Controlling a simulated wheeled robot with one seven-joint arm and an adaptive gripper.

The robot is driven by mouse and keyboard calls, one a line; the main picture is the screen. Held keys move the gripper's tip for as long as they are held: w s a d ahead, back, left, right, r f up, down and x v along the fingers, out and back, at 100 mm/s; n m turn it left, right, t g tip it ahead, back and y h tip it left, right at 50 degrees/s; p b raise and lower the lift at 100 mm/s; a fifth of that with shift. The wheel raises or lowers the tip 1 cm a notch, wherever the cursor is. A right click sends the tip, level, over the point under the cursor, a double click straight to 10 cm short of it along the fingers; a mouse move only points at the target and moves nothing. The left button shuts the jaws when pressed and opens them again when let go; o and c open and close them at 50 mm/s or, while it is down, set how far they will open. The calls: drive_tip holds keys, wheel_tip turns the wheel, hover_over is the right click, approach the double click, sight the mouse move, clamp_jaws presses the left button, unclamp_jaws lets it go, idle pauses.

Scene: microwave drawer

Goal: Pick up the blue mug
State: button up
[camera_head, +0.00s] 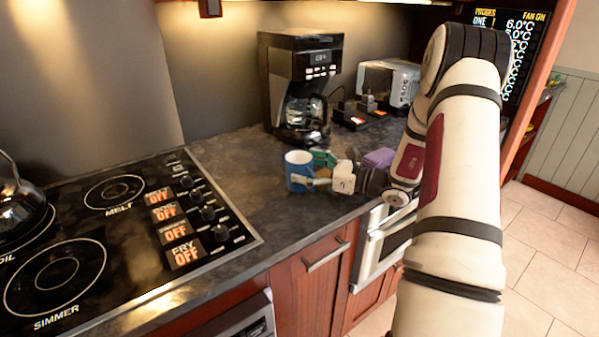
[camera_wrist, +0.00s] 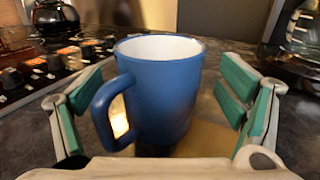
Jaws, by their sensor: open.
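The blue mug (camera_head: 299,172) stands upright on the dark countertop, right of the stove. It has a white inside. In the wrist view the blue mug (camera_wrist: 172,90) stands between the open fingers, with its handle toward the left finger. My gripper (camera_wrist: 160,112) is open, with green pads on both sides of the mug and a gap on each side. In the head view my gripper (camera_head: 322,172) reaches in from the right at the mug's right side. Part of the mug's lower front is hidden in the wrist view by my gripper's body.
A black coffee maker (camera_head: 299,88) stands behind the mug, and a toaster (camera_head: 389,84) is farther right. A purple item (camera_head: 379,158) lies near my wrist. The stove (camera_head: 120,225) with a kettle (camera_head: 18,200) is at left. The counter between stove and mug is clear.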

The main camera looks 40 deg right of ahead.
sight(307, 159)
drive_tip(key=c, duration=1.7)
drive_tip(key=shift+c, duration=0.2)
drive_tip(key=shift+r, duration=0.15)
drive_tip(key=shift+r, duration=0.25)
wheel_tip(307, 159, up, 3)
drive_tip(key=shift+r, duration=0.1)
drive_tip(key=s+a+r+v, duration=0.1)
drive_tip(key=a+v, duration=0.1)
drive_tip(key=v, duration=1.4)
drive_tip(key=shift+a, duration=0.2)
